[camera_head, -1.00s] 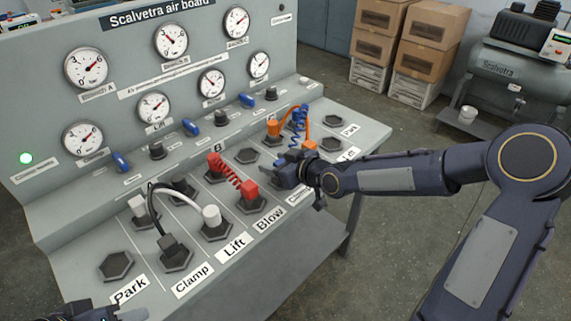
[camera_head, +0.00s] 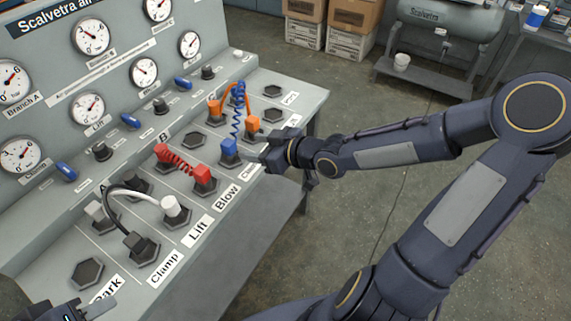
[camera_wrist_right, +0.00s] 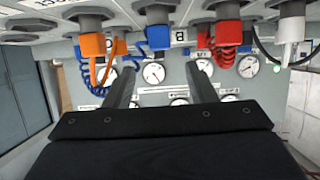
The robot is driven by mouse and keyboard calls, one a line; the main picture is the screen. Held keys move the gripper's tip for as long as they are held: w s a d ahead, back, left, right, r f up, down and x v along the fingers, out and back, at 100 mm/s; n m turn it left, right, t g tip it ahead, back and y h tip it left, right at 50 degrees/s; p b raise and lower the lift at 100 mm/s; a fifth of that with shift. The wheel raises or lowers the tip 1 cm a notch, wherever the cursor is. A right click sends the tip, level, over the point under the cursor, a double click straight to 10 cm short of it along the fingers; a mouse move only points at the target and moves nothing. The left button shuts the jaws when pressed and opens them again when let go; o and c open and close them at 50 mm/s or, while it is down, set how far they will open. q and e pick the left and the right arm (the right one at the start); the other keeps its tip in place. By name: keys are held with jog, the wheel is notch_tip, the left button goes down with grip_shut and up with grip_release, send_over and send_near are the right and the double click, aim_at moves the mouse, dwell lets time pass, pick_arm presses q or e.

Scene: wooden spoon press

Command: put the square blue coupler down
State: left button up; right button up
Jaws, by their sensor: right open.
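The square blue coupler (camera_head: 229,148) stands upright on a hexagonal socket in the board's front row, right of the red coupler (camera_head: 204,175). A coiled blue hose rises from it. My right gripper (camera_head: 264,157) is open just to its right, apart from it. In the right wrist view, which looks upside down, the blue coupler (camera_wrist_right: 158,38) sits on its socket beyond the spread fingers (camera_wrist_right: 162,88), with nothing between them. My left gripper (camera_head: 90,311) shows only partly at the bottom left corner; its jaws are unclear.
An orange coupler (camera_head: 253,125) with an orange hose stands right of the blue one. White (camera_head: 171,206) and black (camera_head: 134,242) couplers stand to the left. Gauges (camera_head: 88,108) line the back panel. Open floor (camera_head: 300,255) lies right of the board.

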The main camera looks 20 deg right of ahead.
jog(key=s+d+m+g+h, duration=0.4)
jog(key=s+d+h, duration=0.2)
jog(key=s, duration=0.4)
jog(key=s+a+r+m+y, duration=0.1)
jog(key=s+m, duration=0.1)
jog(key=s, duration=0.5)
jog(key=s+a+r+m+g+y, duration=0.1)
jog(key=s+r+m, duration=0.1)
jog(key=s, duration=0.5)
jog(key=shift+s+g, duration=0.15)
jog(key=shift+g, duration=0.15)
notch_tip(320, 180, up, 6)
jog(key=p, duration=0.6)
